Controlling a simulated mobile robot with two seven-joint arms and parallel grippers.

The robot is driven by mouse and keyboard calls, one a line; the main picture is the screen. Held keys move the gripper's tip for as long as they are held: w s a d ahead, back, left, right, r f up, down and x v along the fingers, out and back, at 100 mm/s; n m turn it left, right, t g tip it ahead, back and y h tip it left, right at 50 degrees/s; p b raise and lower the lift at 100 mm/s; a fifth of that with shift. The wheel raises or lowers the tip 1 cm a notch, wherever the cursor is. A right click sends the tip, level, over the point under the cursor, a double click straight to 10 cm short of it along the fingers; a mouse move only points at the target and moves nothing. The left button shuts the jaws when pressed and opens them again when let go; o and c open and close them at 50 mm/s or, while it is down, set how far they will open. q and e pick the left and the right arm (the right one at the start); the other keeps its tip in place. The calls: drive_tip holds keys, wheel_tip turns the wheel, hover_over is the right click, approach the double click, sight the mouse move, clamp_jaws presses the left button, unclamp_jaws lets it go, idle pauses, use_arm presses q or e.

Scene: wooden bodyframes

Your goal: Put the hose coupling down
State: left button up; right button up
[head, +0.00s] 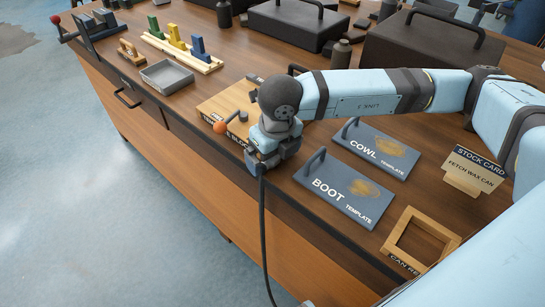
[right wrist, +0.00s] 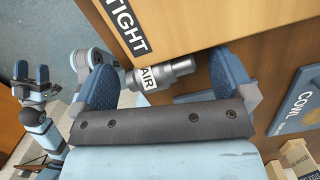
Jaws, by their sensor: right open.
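The hose coupling (right wrist: 172,75) is a grey metal cylinder with a white AIR label. In the right wrist view it lies across the gap between the fingers of my right gripper (right wrist: 165,64), which are spread apart. In the head view my right gripper (head: 263,160) is low over the bench's front edge, and it hides the coupling. A black hose (head: 264,225) hangs from there down the bench front. I cannot tell whether the coupling rests on something. My left gripper (right wrist: 35,78) shows at the left of the right wrist view, with its fingers apart and empty.
A wooden block board (head: 225,103) with an orange-knobbed lever is left of the right gripper. The BOOT template (head: 345,188) and COWL template (head: 372,150) lie to the right. A grey tray (head: 167,77) and dark cases (head: 295,25) are farther off.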

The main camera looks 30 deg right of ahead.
drive_tip(key=c, duration=1.1)
drive_tip(key=shift+r, duration=0.1)
